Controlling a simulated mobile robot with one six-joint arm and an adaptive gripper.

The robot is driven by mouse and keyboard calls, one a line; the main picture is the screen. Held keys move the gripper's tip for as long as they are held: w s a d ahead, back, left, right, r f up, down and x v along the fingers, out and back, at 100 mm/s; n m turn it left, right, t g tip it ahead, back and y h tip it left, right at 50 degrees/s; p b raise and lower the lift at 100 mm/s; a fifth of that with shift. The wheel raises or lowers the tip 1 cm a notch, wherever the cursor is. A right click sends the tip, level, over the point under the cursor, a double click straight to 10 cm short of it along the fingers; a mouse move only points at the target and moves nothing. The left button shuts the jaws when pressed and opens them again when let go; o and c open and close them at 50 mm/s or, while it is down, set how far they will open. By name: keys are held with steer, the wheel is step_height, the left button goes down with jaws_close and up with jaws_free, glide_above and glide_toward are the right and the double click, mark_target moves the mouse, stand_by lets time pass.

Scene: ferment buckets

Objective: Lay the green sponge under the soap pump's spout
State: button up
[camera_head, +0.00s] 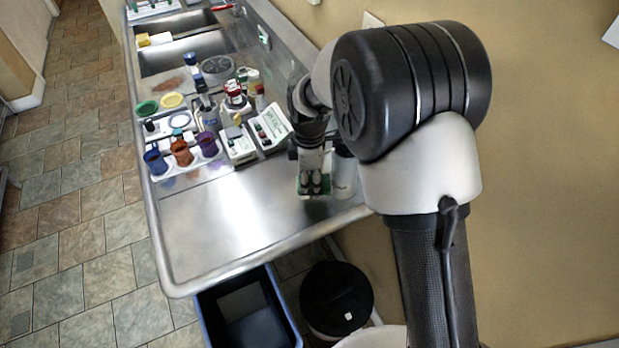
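My gripper (313,182) points down over the right part of the steel counter, near its front edge. Bits of green show around and behind its fingers, probably the green sponge (328,188), but its outline is mostly covered. I cannot tell whether the fingers are open or closed on it, or whether it touches the counter. A white bottle (344,178) stands just right of my gripper, close to it. It may be the soap pump; its top and any spout are hidden behind my arm.
Left of my gripper are white trays (240,148) with bottles and instruments, and a rack with blue, orange and purple cups (181,152). Sinks (178,56) lie at the back. The front counter (225,215) is bare. A blue bin (248,310) and black-lidded bucket (337,298) stand below.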

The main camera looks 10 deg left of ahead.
mark_target(310, 182)
steer(key=shift+f, duration=0.3)
steer(key=o, duration=0.8)
steer(key=shift+c, duration=0.2)
step_height(310, 182, up, 13)
steer(key=p, duration=0.3)
steer(key=shift+r+p, duration=0.2)
steer(key=shift+p, duration=0.15)
